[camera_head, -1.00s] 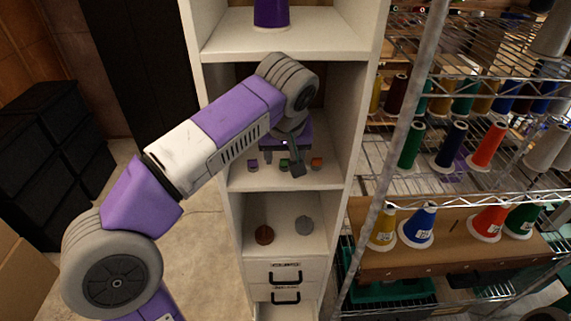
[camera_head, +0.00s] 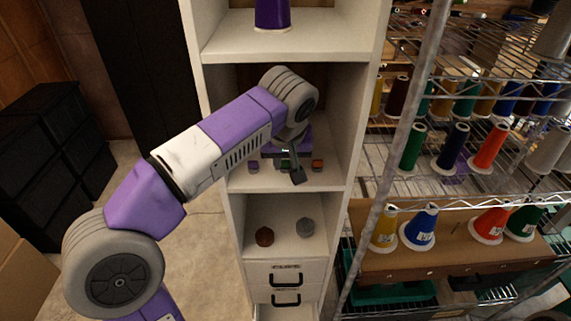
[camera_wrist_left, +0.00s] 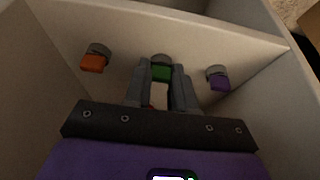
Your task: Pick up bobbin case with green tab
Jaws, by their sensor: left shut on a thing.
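The bobbin case with the green tab (camera_wrist_left: 161,71) is a small grey piece with a green block, between my left gripper's fingers in the left wrist view. My left gripper (camera_wrist_left: 160,88) is shut on it. In the head view my left gripper (camera_head: 290,170) reaches into the middle shelf of the white cabinet, and the green tab (camera_head: 285,164) shows at its fingers. Whether the case touches the shelf cannot be told. A case with an orange tab (camera_wrist_left: 94,61) and one with a purple tab (camera_wrist_left: 218,79) stand on either side, apart from the fingers. My right gripper is not in view.
The white cabinet's side walls (camera_head: 351,120) and upper shelf (camera_head: 285,45) enclose the space around my left gripper. A wire rack (camera_head: 480,200) with thread cones stands at the right.

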